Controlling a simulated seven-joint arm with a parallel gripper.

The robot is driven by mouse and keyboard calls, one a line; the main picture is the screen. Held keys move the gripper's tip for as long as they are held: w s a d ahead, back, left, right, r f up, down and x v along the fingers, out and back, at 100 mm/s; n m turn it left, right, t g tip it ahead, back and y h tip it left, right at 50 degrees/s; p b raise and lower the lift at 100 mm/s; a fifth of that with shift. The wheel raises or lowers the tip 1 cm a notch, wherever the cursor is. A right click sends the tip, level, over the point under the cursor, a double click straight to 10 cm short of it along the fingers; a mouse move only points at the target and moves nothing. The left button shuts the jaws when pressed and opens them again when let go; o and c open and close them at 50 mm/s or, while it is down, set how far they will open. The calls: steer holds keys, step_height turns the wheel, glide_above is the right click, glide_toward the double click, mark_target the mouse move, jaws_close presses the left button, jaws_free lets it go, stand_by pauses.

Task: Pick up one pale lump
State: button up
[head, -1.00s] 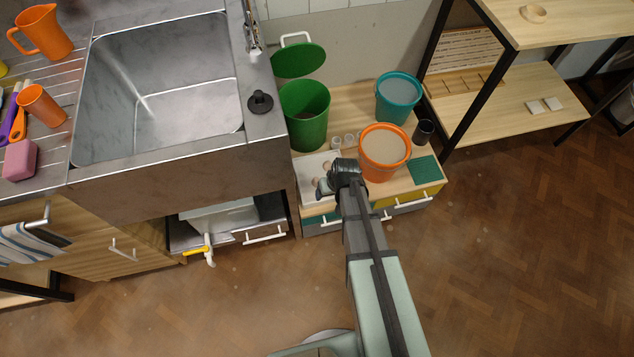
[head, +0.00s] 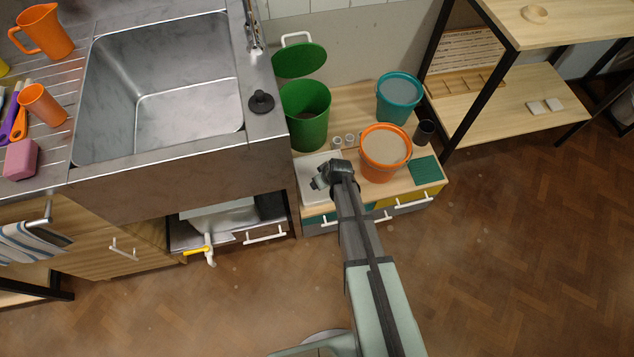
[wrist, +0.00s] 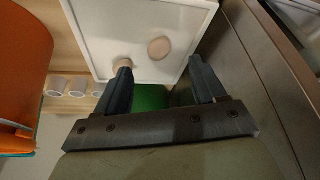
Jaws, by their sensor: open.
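Two pale lumps show on a white tray (wrist: 140,18) in the wrist view. One lump (wrist: 159,48) lies in the open, ahead of the gap between my fingers. The other lump (wrist: 122,63) is by the tip of the left finger, which partly covers it; I cannot tell if they touch. My gripper (wrist: 160,68) is open with nothing between its fingers. In the head view my gripper (head: 321,182) is over the tray (head: 308,192), and I cannot make out the lumps there.
A green bin (head: 305,130) and teal bucket (head: 397,108) stand farther back. The sink unit (head: 230,160) rises close on the left. A green mat (head: 425,170) lies at right.

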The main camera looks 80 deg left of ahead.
steer(key=x, duration=0.8)
steer(key=shift+a, duration=0.15)
steer(key=c, duration=1.2)
steer(key=shift+o, duration=0.2)
steer(key=shift+r, duration=0.15)
